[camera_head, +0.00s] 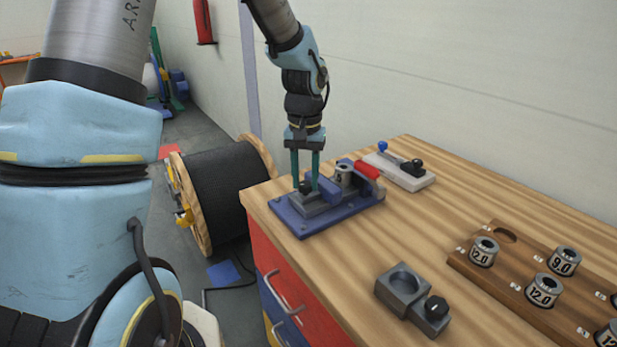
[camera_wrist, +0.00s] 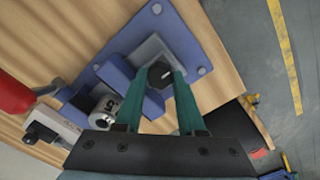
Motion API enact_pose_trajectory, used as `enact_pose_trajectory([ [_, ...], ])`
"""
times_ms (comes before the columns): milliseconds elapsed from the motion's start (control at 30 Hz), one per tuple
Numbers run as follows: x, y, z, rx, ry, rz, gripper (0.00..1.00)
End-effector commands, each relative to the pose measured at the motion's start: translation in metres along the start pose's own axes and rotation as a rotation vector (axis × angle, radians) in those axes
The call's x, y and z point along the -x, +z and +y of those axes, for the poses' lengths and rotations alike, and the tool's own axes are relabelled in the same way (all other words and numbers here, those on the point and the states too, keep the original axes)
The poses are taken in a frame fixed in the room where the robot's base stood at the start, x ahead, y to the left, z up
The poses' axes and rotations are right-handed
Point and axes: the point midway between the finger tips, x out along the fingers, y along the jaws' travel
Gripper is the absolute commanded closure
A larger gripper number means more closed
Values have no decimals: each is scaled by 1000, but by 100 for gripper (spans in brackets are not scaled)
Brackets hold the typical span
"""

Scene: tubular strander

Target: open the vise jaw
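The vise has a blue base (camera_head: 352,206) at the left corner of the wooden bench, with a red handle (camera_head: 367,170) at its back right. A grey ring (camera_head: 342,174) sits by its blue jaw block (camera_head: 322,187); the ring shows marked in the wrist view (camera_wrist: 107,103). A black knob (camera_wrist: 160,75) stands on a grey block (camera_head: 309,202) at the vise's front end. My gripper (camera_head: 305,182) points straight down over this end. Its two green fingers stand on either side of the knob, tips very near it; I cannot tell whether they press on it.
A white fixture (camera_head: 400,172) with a blue-knobbed lever stands behind the vise. A grey block with a round recess (camera_head: 402,289) lies in front. A wooden rack (camera_head: 508,262) of numbered rings is at right. A cable reel (camera_head: 227,192) stands on the floor left of the bench.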

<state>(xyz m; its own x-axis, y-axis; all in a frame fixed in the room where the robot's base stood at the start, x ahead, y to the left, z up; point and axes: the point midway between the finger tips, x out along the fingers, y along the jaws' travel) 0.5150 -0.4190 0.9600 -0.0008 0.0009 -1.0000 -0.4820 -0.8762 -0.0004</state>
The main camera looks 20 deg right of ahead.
Motion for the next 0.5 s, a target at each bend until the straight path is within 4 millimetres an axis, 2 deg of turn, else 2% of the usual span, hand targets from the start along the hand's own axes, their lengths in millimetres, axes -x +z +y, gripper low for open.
enact_pose_trajectory([
  [33, 2, -1, 0, 0, 0, 4, 57],
  [100, 1, -1, 0, 0, 0, 3, 49],
  [367, 1, -1, 0, 0, 0, 2, 49],
  [500, 11, -2, 0, 0, 0, 5, 49],
])
